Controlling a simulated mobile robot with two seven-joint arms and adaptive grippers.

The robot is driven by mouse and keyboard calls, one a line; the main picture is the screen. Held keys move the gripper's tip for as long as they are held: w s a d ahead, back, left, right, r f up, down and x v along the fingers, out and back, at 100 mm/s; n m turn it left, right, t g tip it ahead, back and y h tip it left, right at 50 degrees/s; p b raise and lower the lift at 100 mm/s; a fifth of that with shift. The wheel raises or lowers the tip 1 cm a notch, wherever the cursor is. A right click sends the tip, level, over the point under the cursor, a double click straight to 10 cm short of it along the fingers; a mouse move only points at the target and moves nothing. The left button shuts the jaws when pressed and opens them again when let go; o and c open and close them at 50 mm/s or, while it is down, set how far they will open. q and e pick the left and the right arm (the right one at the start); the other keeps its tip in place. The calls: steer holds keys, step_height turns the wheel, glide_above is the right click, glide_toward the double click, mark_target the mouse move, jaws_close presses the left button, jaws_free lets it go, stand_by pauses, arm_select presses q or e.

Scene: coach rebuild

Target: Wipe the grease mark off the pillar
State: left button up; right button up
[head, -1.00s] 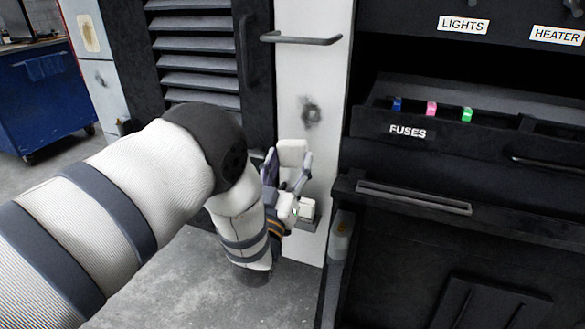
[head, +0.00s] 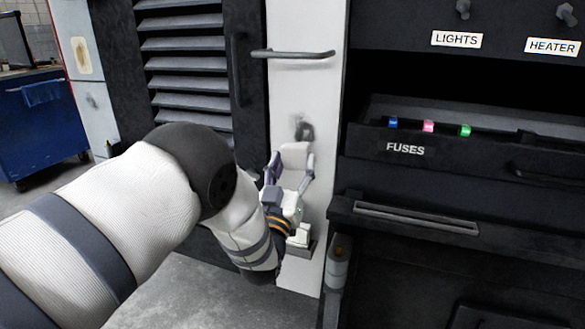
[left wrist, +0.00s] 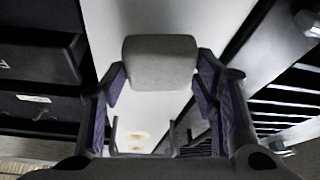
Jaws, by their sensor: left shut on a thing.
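The white pillar (head: 300,97) stands between a louvred panel and a dark fuse cabinet. The dark grease mark (head: 304,129) is on the pillar below a handle, and its lower part is hidden. My left gripper (head: 288,165) is shut on a white block-like wiper (head: 295,154), held upright just below the mark. I cannot tell whether the wiper touches the pillar. In the left wrist view the wiper (left wrist: 160,62) sits between both fingers, with the pillar (left wrist: 190,18) behind it. The mark does not show there. My right gripper is not in view.
A dark bar handle (head: 293,54) crosses the pillar above the mark. The louvred panel (head: 185,65) is left and the fuse cabinet (head: 430,195) right, with a fuse tray (head: 400,148). A bottle-like object (head: 337,265) is low beside the pillar. A blue cart (head: 45,120) stands far left.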

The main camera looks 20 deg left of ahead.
mark_target(295, 151)
arm_select(q)
steer(key=shift+w+b, duration=0.65)
steer(key=shift+w, duration=0.3)
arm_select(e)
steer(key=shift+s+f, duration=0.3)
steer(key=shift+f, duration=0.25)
